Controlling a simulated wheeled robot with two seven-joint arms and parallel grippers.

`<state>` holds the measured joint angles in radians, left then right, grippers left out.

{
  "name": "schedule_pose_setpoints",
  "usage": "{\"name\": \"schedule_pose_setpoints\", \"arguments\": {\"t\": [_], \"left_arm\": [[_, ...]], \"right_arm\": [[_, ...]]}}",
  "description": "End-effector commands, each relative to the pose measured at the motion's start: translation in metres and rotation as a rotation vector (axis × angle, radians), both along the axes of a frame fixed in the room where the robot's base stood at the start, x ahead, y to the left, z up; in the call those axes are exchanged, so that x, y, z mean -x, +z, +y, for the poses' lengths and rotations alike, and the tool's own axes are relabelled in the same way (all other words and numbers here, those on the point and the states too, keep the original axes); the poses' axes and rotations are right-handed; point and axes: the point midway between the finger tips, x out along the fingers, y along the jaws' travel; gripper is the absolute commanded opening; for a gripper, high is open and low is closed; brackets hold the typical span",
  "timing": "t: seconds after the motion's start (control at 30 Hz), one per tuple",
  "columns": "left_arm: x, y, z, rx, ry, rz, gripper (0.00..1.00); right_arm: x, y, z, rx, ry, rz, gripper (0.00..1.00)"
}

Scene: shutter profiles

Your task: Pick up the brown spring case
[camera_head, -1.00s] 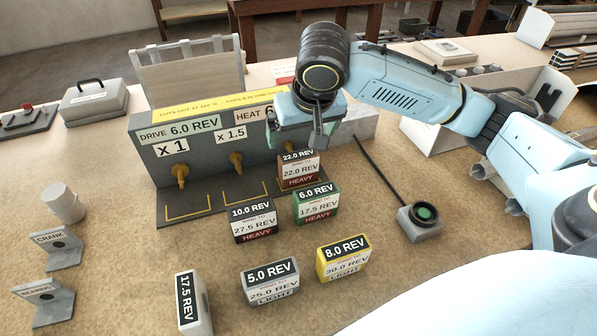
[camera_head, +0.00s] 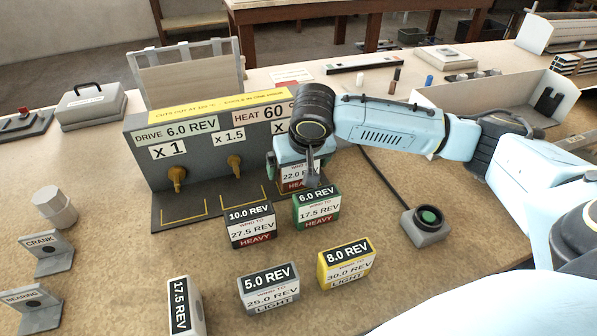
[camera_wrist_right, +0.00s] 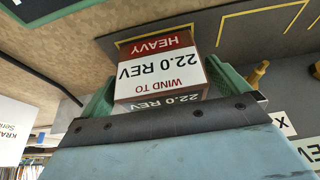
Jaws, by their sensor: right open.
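The brown spring case (camera_head: 296,176), labelled 22.0 REV and HEAVY, stands at the right front of the grey drive fixture (camera_head: 200,150). My right gripper (camera_head: 302,163) is over it from above and hides its top in the head view. In the right wrist view the case (camera_wrist_right: 160,72) sits between the open green fingers of the right gripper (camera_wrist_right: 168,88), one on each side. I cannot tell whether they touch it. My left gripper is not in view.
A green 6.0 REV case (camera_head: 317,208) stands close in front of the brown one, with a black 10.0 REV case (camera_head: 251,224) to its left. Yellow (camera_head: 346,264), grey (camera_head: 268,288) and white (camera_head: 186,306) cases stand nearer.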

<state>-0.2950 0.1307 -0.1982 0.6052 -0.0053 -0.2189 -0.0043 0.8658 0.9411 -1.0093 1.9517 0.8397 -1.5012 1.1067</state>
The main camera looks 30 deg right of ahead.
Motion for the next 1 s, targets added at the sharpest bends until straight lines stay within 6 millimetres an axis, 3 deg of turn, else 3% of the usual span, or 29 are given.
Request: {"name": "schedule_pose_setpoints", "arguments": {"t": [0.1, 0.5, 0.77, 1.0], "left_arm": [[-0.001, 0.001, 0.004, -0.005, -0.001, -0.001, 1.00], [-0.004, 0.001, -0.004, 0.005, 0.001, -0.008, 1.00], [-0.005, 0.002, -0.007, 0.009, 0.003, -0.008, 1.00], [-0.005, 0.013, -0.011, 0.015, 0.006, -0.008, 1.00]], "right_arm": [[0.000, 0.001, 0.000, 0.000, 0.000, 0.000, 0.97], [0.000, 0.002, 0.000, 0.000, 0.000, -0.002, 0.48], [-0.001, 0.007, 0.000, 0.000, 0.000, -0.003, 0.48], [-0.001, 0.050, 0.001, -0.001, 0.001, -0.006, 0.48]]}}
